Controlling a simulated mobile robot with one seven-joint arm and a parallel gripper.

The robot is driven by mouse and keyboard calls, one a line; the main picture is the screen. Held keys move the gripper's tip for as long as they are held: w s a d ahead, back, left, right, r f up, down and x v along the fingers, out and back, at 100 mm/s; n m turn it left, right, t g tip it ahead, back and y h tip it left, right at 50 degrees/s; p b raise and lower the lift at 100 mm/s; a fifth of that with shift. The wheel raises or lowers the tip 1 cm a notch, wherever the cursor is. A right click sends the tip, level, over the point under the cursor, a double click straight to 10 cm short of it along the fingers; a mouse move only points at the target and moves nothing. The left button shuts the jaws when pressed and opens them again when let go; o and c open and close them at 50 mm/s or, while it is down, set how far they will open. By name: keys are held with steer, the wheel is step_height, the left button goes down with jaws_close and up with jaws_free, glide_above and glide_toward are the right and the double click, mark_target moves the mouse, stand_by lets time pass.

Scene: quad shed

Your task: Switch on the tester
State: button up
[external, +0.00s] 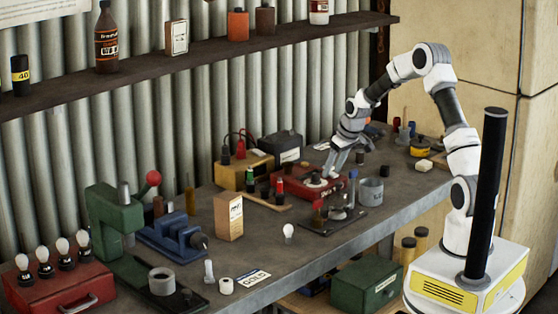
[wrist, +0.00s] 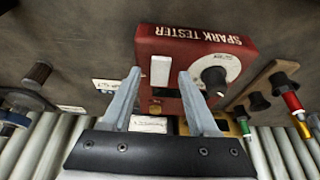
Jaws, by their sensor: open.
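The spark tester (external: 297,188) is a red box on the workbench, about mid-bench in the external view. The wrist view shows its red face (wrist: 178,47) upside down, with white "SPARK TESTER" lettering. On it are a pale upright rectangular piece (wrist: 160,70), a black knob on a white dial (wrist: 213,78) and a small brass-coloured round part (wrist: 155,108). My gripper (external: 329,174) is over the tester's right end. In the wrist view my gripper (wrist: 159,76) is open, its fingers on either side of the pale piece, with nothing between them held. Contact cannot be told.
A board with red and green parts (external: 267,201) lies left of the tester. A small stand (external: 335,216) and a grey cup (external: 370,192) are close in front and right. A yellow box (external: 243,171) and dark box (external: 281,146) stand behind.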

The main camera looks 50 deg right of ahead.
jaws_close()
stand_by(0.3)
steer(key=g+p, duration=0.1)
steer(key=p, duration=0.1)
steer(key=shift+w+r+p, duration=0.25)
steer(key=shift+r+p, duration=0.05)
steer(key=shift+p, duration=0.05)
steer(key=shift+w+f+g+p, duration=0.2)
steer(key=shift+g+p, duration=0.85)
steer(key=shift+g, duration=0.05)
jaws_free()
